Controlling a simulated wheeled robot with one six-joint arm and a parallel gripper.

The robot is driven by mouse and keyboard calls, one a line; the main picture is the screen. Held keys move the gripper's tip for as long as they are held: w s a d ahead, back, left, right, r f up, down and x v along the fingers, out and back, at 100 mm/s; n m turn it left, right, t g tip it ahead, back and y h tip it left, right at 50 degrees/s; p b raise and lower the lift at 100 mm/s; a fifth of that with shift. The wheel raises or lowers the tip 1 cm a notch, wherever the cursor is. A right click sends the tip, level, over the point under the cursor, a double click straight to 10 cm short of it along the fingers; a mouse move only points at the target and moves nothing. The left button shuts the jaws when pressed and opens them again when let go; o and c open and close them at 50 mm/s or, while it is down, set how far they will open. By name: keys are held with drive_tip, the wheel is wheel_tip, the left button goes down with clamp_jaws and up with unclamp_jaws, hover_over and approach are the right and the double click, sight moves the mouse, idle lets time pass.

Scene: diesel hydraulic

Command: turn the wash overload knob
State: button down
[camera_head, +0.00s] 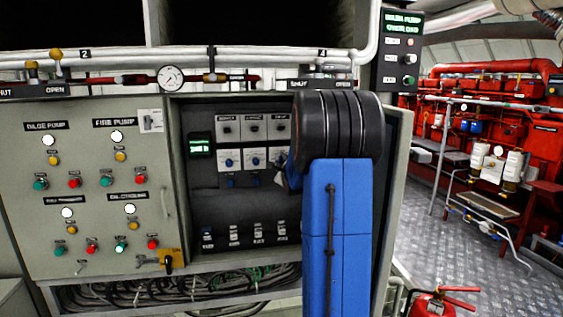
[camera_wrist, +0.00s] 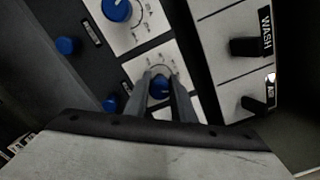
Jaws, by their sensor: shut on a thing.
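In the wrist view, the two grey fingers of my gripper (camera_wrist: 163,88) are closed around a blue dial knob (camera_wrist: 160,87) on a white plate with scale marks. The fingers cover the knob's sides and part of the plate. The knob's own label cannot be read. A WASH label (camera_wrist: 266,30) sits beside a black switch to the right. In the head view, my blue and black arm reaches into the recessed switch panel (camera_head: 210,214) and hides the fingertips and the gripped knob.
A second blue dial (camera_wrist: 117,10) and a blue button (camera_wrist: 67,45) are close by in the wrist view. In the head view, a grey cabinet door (camera_head: 92,225) with lamps stands left. Pipes and a gauge (camera_head: 171,77) run above. A red extinguisher (camera_head: 433,305) stands at lower right.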

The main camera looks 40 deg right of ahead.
idle(0.5)
drive_tip(key=c, duration=1.5)
unclamp_jaws()
drive_tip(key=shift+d, duration=0.1)
drive_tip(key=v, duration=1.7)
drive_tip(key=shift+s, duration=0.25)
